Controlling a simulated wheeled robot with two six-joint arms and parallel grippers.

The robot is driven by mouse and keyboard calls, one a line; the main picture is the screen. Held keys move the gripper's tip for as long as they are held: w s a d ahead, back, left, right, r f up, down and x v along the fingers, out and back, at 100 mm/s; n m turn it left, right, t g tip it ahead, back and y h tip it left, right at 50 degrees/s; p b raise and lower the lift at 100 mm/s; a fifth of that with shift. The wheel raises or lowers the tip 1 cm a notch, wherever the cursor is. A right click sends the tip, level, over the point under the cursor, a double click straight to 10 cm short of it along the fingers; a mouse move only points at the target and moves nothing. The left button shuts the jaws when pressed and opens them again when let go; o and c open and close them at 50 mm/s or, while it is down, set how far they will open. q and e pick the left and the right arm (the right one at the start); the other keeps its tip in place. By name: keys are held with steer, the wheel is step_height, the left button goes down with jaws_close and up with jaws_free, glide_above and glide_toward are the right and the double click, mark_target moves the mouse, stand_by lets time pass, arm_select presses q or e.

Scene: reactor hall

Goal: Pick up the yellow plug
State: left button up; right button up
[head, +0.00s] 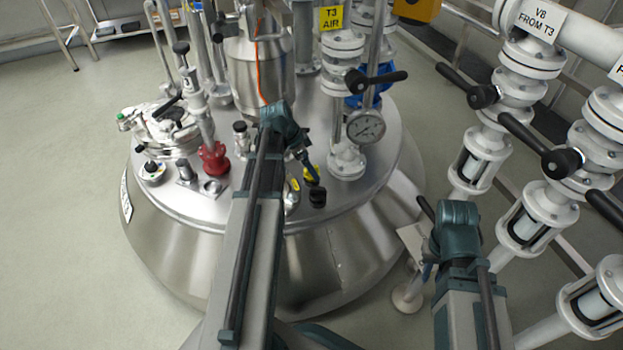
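A small yellow piece, which looks like the yellow plug (308,177), sits on the steel vessel lid (245,208), just behind a black knob (317,198). My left arm reaches over the lid, and its gripper (311,166) points down at the yellow piece and partly covers it. I cannot tell whether they touch or whether its fingers are open. My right gripper (428,262) is beside the vessel at the lower right, mostly hidden by its own wrist. Its finger opening cannot be made out.
A red knob (213,160) and a clamped round port (160,128) are on the lid's left. A pressure gauge (366,127) and the T3 AIR pipe (343,70) stand right of the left gripper. White valve pipes (480,155) crowd the right. Floor at left is clear.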

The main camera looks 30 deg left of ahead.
arm_select(q)
steer(key=shift+b+x, duration=0.6)
steer(key=shift+x, duration=0.65)
steer(key=shift+r, duration=0.1)
steer(key=shift+s, duration=0.1)
steer(key=c, duration=1.4)
